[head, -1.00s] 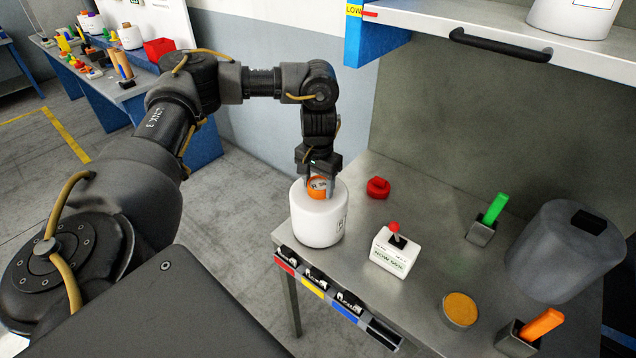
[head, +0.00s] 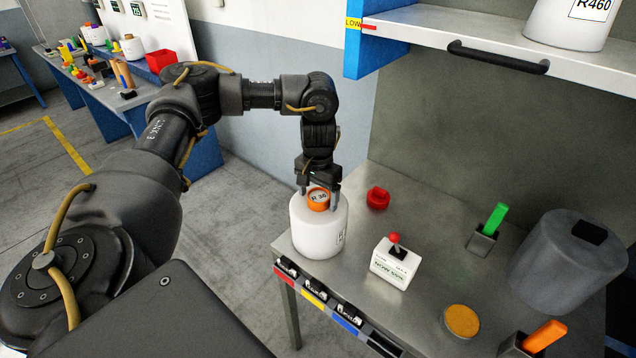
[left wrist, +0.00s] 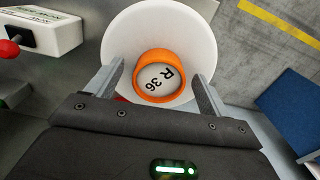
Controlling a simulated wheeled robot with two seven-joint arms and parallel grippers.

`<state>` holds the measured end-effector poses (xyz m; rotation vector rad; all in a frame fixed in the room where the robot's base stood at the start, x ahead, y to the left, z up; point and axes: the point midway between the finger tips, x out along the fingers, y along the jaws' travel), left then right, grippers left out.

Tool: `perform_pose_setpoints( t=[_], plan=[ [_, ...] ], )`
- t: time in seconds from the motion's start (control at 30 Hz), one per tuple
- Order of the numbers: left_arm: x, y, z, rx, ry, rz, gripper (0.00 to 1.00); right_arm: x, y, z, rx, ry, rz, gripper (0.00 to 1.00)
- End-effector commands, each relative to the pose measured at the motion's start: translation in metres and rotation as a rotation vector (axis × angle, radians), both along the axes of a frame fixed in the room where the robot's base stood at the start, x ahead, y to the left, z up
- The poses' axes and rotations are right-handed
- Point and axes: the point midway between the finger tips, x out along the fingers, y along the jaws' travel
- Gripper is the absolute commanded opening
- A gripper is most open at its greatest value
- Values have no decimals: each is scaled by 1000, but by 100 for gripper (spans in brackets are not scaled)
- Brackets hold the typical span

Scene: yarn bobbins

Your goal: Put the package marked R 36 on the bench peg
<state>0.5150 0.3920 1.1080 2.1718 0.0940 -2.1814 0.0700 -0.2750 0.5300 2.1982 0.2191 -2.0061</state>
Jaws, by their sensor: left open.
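The package marked R 36 is a white cylinder (head: 318,236) with an orange-rimmed cap (head: 319,199) bearing the label. It stands upright at the near left corner of the grey bench (head: 440,225). My left gripper (head: 320,203) points down over it, open, with one finger on each side of the orange cap. The left wrist view shows the cap (left wrist: 163,78) between the spread fingers (left wrist: 157,75); whether they touch it I cannot tell. I cannot tell which bench item is the peg; any peg under the package is hidden. My right gripper is not in view.
On the bench are a red knob (head: 377,198), a white switch box (head: 394,263), a green handle (head: 494,217), a yellow disc (head: 462,321), an orange handle (head: 545,337) and a grey drum (head: 568,263). A shelf (head: 470,50) overhangs the back, holding a package marked R460 (head: 566,25).

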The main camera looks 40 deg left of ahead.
Motion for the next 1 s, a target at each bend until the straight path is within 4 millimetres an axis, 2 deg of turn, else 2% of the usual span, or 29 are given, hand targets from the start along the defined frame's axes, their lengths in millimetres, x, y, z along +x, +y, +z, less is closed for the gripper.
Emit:
perform_pose_setpoints(
  t=[0.4,0.53,0.73,1.0],
  plan=[
    [2,0,73,2,-8,-2,80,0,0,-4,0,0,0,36],
    [2,0,90,1,-6,-1,80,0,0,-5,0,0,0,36],
    [1,0,103,-1,-4,0,80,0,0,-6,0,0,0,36],
    [1,0,105,-1,-4,0,80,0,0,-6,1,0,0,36]
  ],
)
